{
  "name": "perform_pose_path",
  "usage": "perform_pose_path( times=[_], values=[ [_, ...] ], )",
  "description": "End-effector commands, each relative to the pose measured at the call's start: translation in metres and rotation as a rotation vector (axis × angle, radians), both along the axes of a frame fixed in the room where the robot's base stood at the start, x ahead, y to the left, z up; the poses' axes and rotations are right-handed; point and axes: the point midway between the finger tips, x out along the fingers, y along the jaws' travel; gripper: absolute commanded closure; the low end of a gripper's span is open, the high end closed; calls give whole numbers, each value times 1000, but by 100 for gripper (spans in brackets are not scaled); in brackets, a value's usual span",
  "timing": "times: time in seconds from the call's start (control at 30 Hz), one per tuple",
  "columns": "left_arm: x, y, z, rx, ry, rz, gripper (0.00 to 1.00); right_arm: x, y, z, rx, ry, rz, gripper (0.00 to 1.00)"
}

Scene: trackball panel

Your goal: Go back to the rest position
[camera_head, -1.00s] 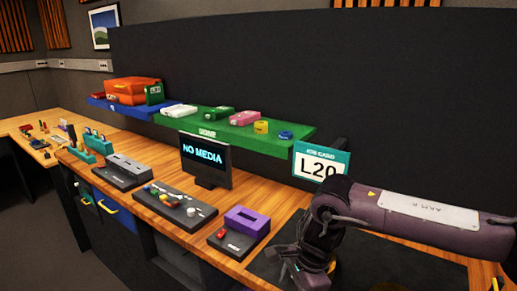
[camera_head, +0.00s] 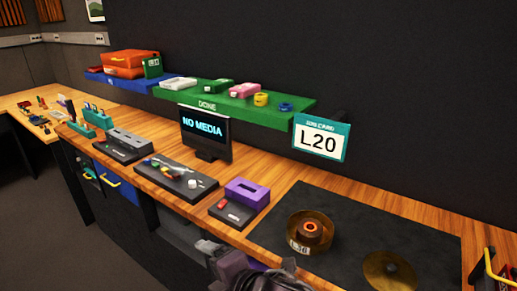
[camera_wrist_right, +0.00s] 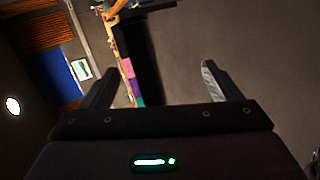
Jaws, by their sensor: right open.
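My right gripper (camera_wrist_right: 155,85) is open in the right wrist view, its two dark fingers wide apart with nothing between them but the distant room. In the head view, part of my right arm (camera_head: 262,278) shows at the bottom edge, in front of the bench; its fingertips cannot be made out there. My left gripper is not in view. On the dark mat (camera_head: 345,215) of the wooden bench stands a brass-coloured round piece (camera_head: 310,232) with an orange centre and a label. A flat brass disc (camera_head: 390,273) lies to its right.
A purple-topped box (camera_head: 247,192), a trackball panel (camera_head: 175,180) and a monitor (camera_head: 205,135) reading NO MEDIA stand along the bench. A green shelf (camera_head: 290,117) and an L20 card (camera_head: 320,138) are above.

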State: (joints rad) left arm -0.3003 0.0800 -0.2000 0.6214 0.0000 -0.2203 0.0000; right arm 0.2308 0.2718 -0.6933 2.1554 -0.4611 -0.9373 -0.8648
Motion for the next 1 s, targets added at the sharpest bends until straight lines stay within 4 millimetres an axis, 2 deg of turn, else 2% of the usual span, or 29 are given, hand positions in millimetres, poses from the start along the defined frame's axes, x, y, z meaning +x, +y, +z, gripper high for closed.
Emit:
perform_pose_path(
  times=[0.1,0.2,0.3,0.43,0.6,0.77,1.0],
  values=[
    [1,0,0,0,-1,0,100,1,-62,-26,185,306,-361,16],
    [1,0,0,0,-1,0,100,-9,-118,-55,319,541,-673,16],
    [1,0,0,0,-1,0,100,-28,-165,-81,416,717,-937,16],
    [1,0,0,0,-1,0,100,-57,-209,-105,504,871,-1206,16],
    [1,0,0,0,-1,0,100,-94,-251,-127,581,1004,-1487,16],
    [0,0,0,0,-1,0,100,-131,-283,-141,634,1091,-1727,16],
    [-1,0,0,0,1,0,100,-117,-281,-206,613,1110,-1743,16]
  ],
)
